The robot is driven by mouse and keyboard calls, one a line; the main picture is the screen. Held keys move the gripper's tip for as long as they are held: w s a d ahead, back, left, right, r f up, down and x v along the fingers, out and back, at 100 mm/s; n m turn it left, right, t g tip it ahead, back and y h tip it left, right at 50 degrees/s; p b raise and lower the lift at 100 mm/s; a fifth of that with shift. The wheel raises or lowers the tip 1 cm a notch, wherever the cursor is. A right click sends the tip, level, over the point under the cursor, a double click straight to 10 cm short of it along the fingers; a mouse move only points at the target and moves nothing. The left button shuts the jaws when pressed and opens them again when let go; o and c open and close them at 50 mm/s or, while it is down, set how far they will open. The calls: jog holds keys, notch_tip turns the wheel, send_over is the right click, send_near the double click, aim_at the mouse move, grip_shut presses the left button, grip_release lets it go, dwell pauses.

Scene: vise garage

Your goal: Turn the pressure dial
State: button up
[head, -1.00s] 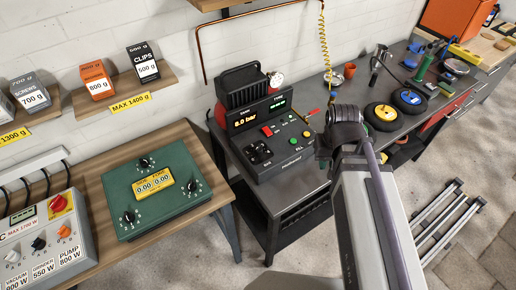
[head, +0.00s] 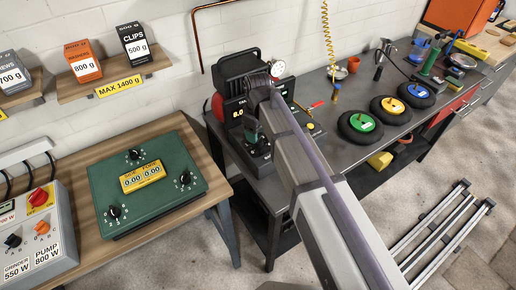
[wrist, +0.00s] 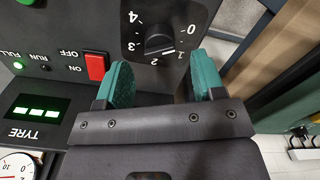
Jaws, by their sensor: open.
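The pressure dial (wrist: 160,38) is a black round knob on the dark compressor panel, with a white mark and a scale from 0 to 4 around it. In the wrist view the scale is upside down, and the white mark points near the 1. My gripper (wrist: 162,78) has two teal finger pads. They are open and apart, one on each side below the knob in that view; I cannot tell whether they touch it.
The panel has a red rocker switch (wrist: 96,67), a green lamp (wrist: 18,65) and a tyre display (wrist: 38,113). Several coloured wheels (head: 390,105) lie to the right. A green box (head: 150,210) stands on the left wooden table.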

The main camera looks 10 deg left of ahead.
notch_tip(320, 180, down, 4)
jog(key=shift+f+b, duration=0.2)
jog(key=shift+b, duration=1.05)
jog(key=shift+r, duration=0.1)
jog(key=shift+r, duration=0.1)
jog(key=shift+c, duration=0.3)
jog(key=c, duration=0.9)
jog(key=shift+o, duration=0.2)
